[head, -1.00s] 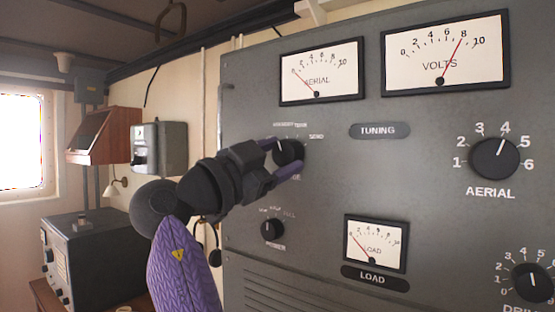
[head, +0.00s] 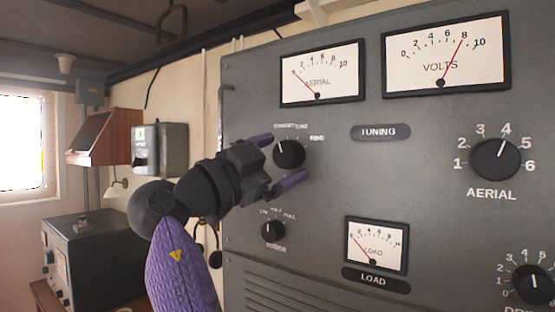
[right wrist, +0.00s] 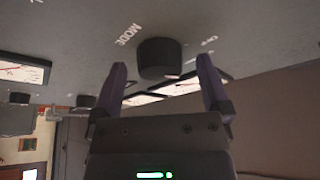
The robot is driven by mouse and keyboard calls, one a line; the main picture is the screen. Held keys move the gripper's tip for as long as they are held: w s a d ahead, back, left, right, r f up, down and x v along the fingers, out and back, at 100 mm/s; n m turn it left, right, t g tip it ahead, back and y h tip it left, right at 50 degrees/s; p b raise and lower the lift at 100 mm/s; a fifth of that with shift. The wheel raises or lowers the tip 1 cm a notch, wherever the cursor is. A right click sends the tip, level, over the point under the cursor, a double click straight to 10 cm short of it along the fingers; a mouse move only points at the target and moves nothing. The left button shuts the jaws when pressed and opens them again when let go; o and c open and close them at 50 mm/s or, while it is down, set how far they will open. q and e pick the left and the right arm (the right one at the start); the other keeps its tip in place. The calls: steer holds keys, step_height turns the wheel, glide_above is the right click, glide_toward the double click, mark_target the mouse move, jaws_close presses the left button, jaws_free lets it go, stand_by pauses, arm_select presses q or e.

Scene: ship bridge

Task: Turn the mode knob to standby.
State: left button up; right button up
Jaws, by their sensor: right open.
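The mode knob (head: 289,153) is a round black knob on the grey panel (head: 420,150), with small white labels above it. Its white pointer line points up and slightly left, towards the label that seems to read STANDBY. My right gripper (head: 285,161) is open, one purple finger at the knob's upper left and one at its lower right. In the right wrist view the knob (right wrist: 158,57) stands between and beyond the open fingertips, apart from both, beside the word MODE. The gripper hides any label on the knob's left. My left gripper is not in view.
A power knob (head: 272,230) sits below my right gripper. An aerial meter (head: 320,72), a load meter (head: 376,246) and a large aerial knob (head: 495,158) are on the same panel. A grey box (head: 95,257) stands at the left.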

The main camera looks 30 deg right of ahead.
steer(key=b+v, duration=0.2)
steer(key=v, duration=0.7)
steer(key=shift+a+b, duration=0.4)
steer(key=shift+f, duration=0.15)
